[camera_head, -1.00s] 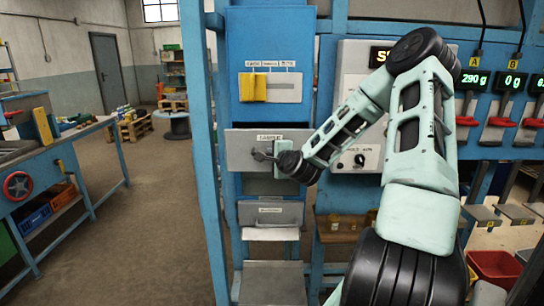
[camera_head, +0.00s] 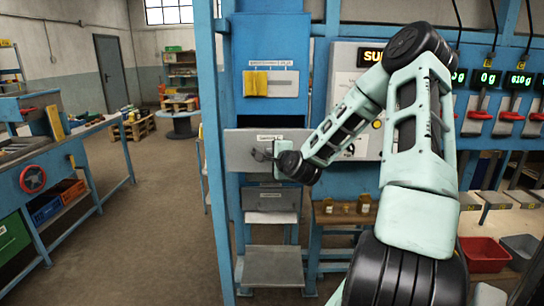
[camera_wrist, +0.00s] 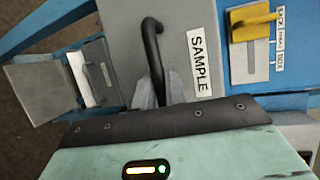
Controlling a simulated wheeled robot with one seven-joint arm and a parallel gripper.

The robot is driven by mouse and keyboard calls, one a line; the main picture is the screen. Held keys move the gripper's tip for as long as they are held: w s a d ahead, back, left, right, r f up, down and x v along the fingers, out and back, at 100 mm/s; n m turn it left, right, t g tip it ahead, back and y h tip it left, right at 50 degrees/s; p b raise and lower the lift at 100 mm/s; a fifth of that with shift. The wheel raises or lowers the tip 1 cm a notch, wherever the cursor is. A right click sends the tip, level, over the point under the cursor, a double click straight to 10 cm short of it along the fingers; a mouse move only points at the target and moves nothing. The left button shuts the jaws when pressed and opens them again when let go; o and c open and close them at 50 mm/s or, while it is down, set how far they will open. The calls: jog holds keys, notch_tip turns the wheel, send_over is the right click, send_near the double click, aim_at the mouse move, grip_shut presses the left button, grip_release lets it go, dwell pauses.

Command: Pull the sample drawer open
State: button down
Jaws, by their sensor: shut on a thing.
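The sample drawer (camera_head: 240,150) has a flat grey front in the blue cabinet (camera_head: 270,110), below a yellow lever. Its front stands out from the cabinet face. In the wrist view the drawer front (camera_wrist: 195,85) carries a white SAMPLE label (camera_wrist: 199,62). A dark bent bar handle (camera_wrist: 152,45) sticks out of it. My gripper (camera_wrist: 158,95) is shut on this handle, with a finger on either side. In the head view my gripper (camera_head: 275,157) hides part of the drawer front. The inside of the drawer is not visible.
A yellow lever (camera_head: 256,83) sits on a plate above the drawer. A smaller grey flap (camera_head: 270,198) and a grey tray (camera_head: 273,266) are below it. A blue post (camera_head: 212,130) stands close on the left. A workbench (camera_head: 70,150) is farther left, with open floor between.

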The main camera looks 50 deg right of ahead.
jog(key=c, duration=1.5)
grip_release()
jog(key=shift+o, duration=0.2)
jog(key=p+v, duration=1.2)
jog(key=p, duration=0.2)
jog(key=shift+f, duration=0.1)
